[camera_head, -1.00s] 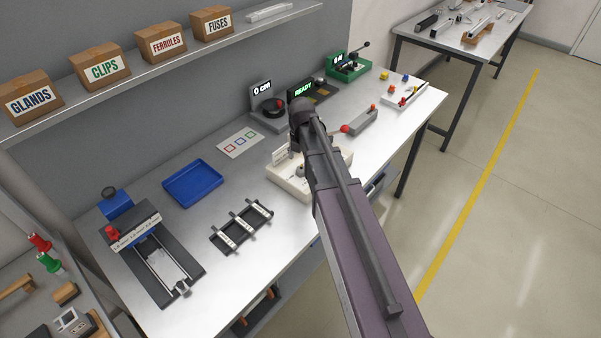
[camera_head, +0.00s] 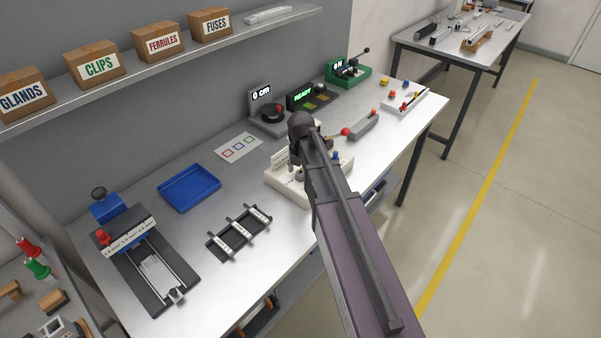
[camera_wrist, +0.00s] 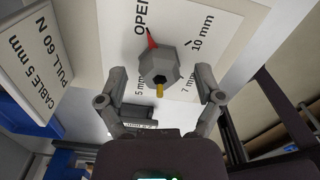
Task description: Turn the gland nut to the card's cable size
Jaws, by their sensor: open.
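The gland nut (camera_wrist: 166,62) is a grey hexagonal piece in the wrist view, with a red pointer (camera_wrist: 152,40) directed at the OPEN mark. The card (camera_wrist: 28,60) at the left reads CABLE 5 mm, PULL 60 N. My gripper (camera_wrist: 161,84) is open, with one finger on each side of the nut and gaps showing. In the head view my arm hides the nut and part of the cream fixture (camera_head: 285,185).
On the bench are a blue tray (camera_head: 163,197), a black rack (camera_head: 222,249), a blue clamp fixture (camera_head: 165,285), a READY display unit (camera_head: 302,95) and a grey lever block (camera_head: 364,124). Labelled boxes (camera_head: 95,65) stand on the shelf above. The floor at right is clear.

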